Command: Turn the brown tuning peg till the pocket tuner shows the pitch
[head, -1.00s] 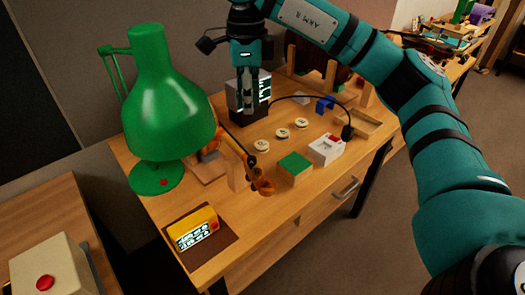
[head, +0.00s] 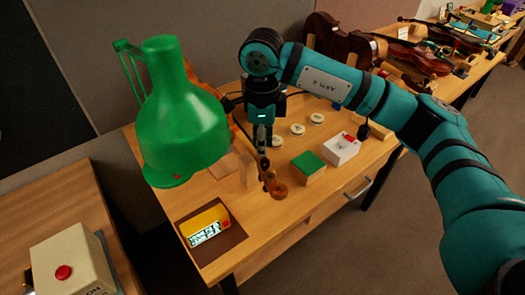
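A violin lies on the bench, largely hidden behind the green lamp, with its brown scroll (head: 279,191) toward the front. Dark pegs (head: 267,176) show small at the pegbox; I cannot tell which one is the brown tuning peg. The yellow pocket tuner (head: 204,222) sits on a dark mat at the front left, with its lit display too small to read. My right gripper (head: 262,147) points down just above the neck and pegbox. Its fingertips look narrow and overlap the neck; I cannot tell if they touch a peg. My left gripper is not in view.
The green lamp (head: 182,115) stands close on the left. A green-topped block (head: 308,166), a white box with a red button (head: 340,149) and several round cream discs (head: 298,130) lie to the right. A beige box with a red button (head: 68,268) is at lower left.

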